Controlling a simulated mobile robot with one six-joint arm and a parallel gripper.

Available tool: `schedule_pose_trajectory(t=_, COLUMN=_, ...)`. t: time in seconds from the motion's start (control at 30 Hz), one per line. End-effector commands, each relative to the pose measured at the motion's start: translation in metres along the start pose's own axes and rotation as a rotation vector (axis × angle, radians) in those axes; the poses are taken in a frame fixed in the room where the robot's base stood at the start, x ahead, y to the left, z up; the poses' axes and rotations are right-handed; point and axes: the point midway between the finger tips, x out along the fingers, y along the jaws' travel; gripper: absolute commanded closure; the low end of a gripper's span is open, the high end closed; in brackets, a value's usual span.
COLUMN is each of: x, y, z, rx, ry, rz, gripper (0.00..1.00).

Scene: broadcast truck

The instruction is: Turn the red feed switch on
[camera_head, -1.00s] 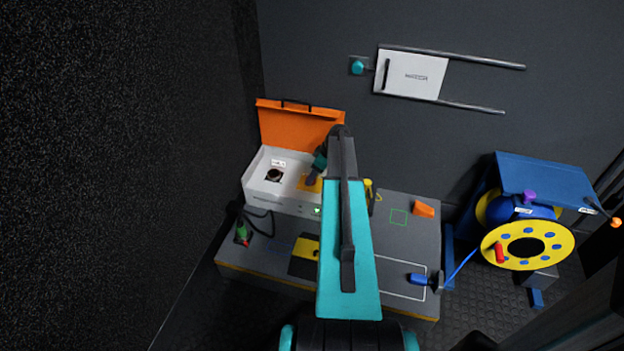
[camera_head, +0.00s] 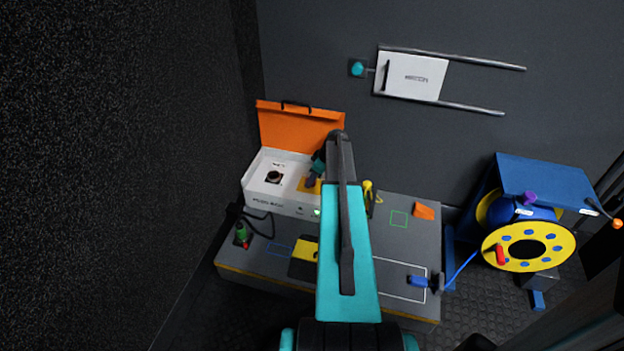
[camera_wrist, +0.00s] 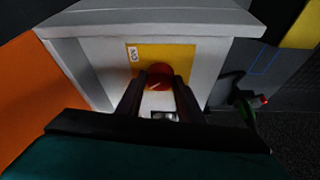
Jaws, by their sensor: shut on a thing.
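The red feed switch (camera_wrist: 159,74) is a round red knob with a pale mark on a yellow plate (camera_wrist: 182,56), inside the white box. My gripper (camera_wrist: 160,84) has its two dark fingers on either side of the knob and is shut on it in the wrist view. In the head view my gripper (camera_head: 313,179) reaches into the right part of the white box (camera_head: 262,200), over the yellow plate. My arm hides the knob there. A small label sits beside the knob on the plate; I cannot read it surely.
The box's orange lid (camera_head: 298,127) stands open behind. A black round knob (camera_head: 273,176) is in the box's left part. A blue connector (camera_head: 418,281) and a yellow cable reel (camera_head: 530,246) are to the right.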

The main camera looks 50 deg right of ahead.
Motion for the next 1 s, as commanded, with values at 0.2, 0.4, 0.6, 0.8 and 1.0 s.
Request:
schedule_pose_trajectory(t=0.2, x=-0.001, y=-0.0018, z=0.0002, rx=0.04, ry=-0.001, rz=0.014, gripper=0.89)
schedule_pose_trajectory(t=0.4, x=-0.0017, y=-0.003, z=0.0003, rx=0.122, ry=-0.002, rz=0.048, gripper=0.89)
schedule_pose_trajectory(t=0.6, x=-0.0026, y=-0.004, z=-0.0003, rx=0.242, ry=-0.002, rz=0.098, gripper=0.89)
schedule_pose_trajectory(t=0.8, x=-0.002, y=-0.0052, z=-0.0009, rx=0.374, ry=-0.003, rz=0.153, gripper=0.89)
schedule_pose_trajectory(t=1.0, x=-0.0021, y=-0.0053, z=-0.0013, rx=0.502, ry=-0.002, rz=0.206, gripper=0.89)
